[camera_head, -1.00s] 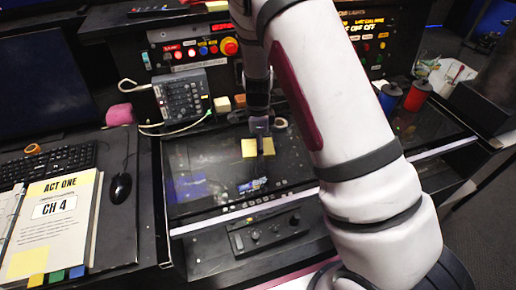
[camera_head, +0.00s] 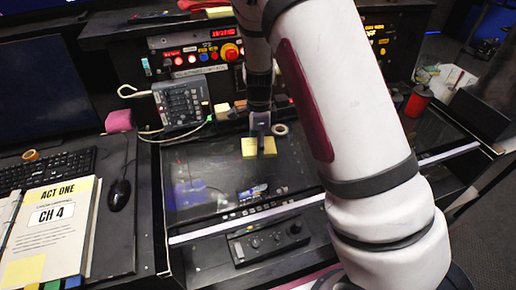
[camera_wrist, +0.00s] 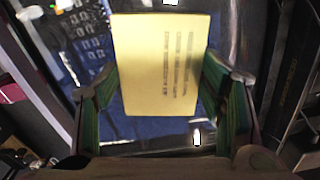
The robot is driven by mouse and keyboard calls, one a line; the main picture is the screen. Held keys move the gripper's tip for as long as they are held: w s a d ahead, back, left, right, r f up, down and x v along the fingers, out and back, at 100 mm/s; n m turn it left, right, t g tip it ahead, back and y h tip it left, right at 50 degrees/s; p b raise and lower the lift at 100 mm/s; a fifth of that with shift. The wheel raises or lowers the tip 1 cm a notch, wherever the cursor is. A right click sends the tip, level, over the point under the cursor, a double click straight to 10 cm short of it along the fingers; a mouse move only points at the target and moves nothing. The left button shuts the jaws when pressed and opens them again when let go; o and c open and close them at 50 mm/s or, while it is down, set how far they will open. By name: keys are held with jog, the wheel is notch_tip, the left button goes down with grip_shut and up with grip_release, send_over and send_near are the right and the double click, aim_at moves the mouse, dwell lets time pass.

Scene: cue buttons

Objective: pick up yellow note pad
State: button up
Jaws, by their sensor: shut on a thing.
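The yellow note pad (camera_wrist: 160,65) fills the middle of the wrist view, with lines of dark writing on it. My gripper (camera_wrist: 163,100) has a finger on each side of it and is shut on it. In the head view, my gripper (camera_head: 261,132) points down over the dark glass panel (camera_head: 205,165). I cannot tell whether the pad touches the panel.
A grey keypad box (camera_head: 181,103) with cables stands behind the panel at left. A tape roll (camera_head: 280,129) lies right of my gripper, and a red spool (camera_head: 418,99) stands farther right. A binder (camera_head: 48,225) and mouse (camera_head: 119,195) lie at left.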

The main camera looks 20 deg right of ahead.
jog(key=s, duration=0.5)
jog(key=s+d, duration=0.1)
jog(key=s, duration=0.4)
jog(key=s+d+r, duration=0.1)
jog(key=s, duration=0.4)
jog(key=shift+s+d+r, duration=0.1)
jog(key=shift+s+d, duration=0.05)
jog(key=shift+s, duration=0.1)
jog(key=w+n, duration=0.4)
jog(key=n, duration=0.1)
jog(key=w+a+n, duration=0.1)
jog(key=w+n, duration=0.1)
jog(key=n, duration=0.1)
jog(key=shift+w, duration=0.25)
jog(key=w+n, duration=0.2)
jog(key=n, duration=0.1)
jog(key=w+n, duration=0.3)
jog(key=n, duration=0.1)
jog(key=w+a+n, duration=0.1)
jog(key=w+n, duration=0.1)
jog(key=n, duration=0.1)
jog(key=shift+w+r, duration=0.15)
jog(key=shift+w+r+n, duration=0.1)
jog(key=shift+w+n, duration=0.6)
jog(key=shift+n, duration=0.5)
jog(key=shift+a, duration=0.15)
